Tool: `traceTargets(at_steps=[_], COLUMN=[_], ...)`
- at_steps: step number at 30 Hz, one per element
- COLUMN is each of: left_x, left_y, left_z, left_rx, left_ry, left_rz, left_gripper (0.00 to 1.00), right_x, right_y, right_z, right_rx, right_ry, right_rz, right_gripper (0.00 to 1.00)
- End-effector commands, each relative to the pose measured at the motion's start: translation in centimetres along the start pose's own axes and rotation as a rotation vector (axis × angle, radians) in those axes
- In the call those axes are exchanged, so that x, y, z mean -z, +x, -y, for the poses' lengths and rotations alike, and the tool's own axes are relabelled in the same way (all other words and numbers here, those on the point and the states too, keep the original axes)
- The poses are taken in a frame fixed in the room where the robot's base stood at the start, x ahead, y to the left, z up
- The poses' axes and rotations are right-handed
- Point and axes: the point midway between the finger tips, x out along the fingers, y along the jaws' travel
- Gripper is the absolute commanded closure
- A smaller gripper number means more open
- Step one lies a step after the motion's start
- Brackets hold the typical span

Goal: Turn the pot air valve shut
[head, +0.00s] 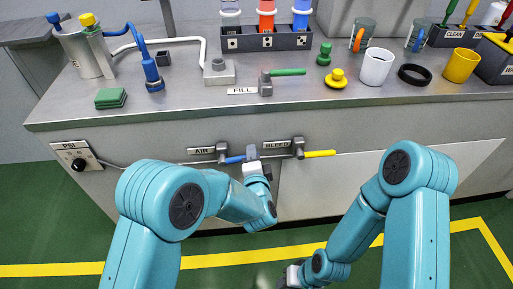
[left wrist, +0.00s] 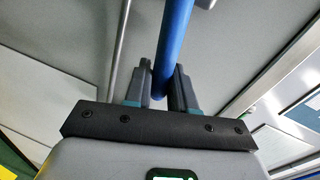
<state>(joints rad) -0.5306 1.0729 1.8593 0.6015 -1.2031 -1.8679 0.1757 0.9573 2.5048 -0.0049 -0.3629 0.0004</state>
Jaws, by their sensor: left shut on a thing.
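The air valve (head: 222,152) sits on the bench's front face beside the AIR label. Its blue handle (head: 235,159) points right, roughly level, along the pipe. My left gripper (head: 252,153) is at the right end of this handle and shut on it. In the left wrist view the blue handle (left wrist: 176,40) runs between the two fingers of the left gripper (left wrist: 163,75). The handle's tip is hidden by the gripper in the head view. My right gripper (head: 290,276) is low at the bottom edge, away from the valve, its fingers unclear.
The bleed valve (head: 299,149) with a yellow handle (head: 320,153) is just right of my left gripper. A PSI gauge box (head: 77,156) is at the left. A FILL valve with a green handle (head: 288,72), cups and bottles stand on the bench top (head: 180,104).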

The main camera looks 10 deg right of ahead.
Motion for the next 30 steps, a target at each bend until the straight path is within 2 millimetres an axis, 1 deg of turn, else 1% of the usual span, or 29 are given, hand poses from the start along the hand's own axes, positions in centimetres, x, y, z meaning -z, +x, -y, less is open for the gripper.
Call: traceTargets(at_steps=[6, 12, 28, 29, 30], left_x=[-0.5, -0.8, -0.8, -0.8, -0.8], left_y=[0.1, 0.2, 0.3, 0.3, 0.3], left_z=[-1.0, -1.4, -1.7, -1.7, -1.7], left_rx=[-0.002, -0.002, -0.003, -0.003, -0.003], left_ry=[0.113, 0.171, 0.192, 0.192, 0.191], left_rz=[0.016, 0.025, 0.035, 0.035, 0.035], left_gripper=[1.00, 1.00, 1.00, 0.69, 0.58], right_x=[0.0, 0.0, 0.0, 0.0, 0.0], right_y=[-0.4, -0.5, -0.5, -0.5, -0.5], right_z=[0.1, 0.2, 0.2, 0.2, 0.2], right_rx=[0.000, 0.000, 0.000, 0.000, 0.000], right_ry=[0.000, 0.000, 0.000, 0.000, 0.000], right_rz=[0.000, 0.000, 0.000, 0.000, 0.000], right_gripper=[0.57, 0.57, 0.57, 0.57, 0.57])
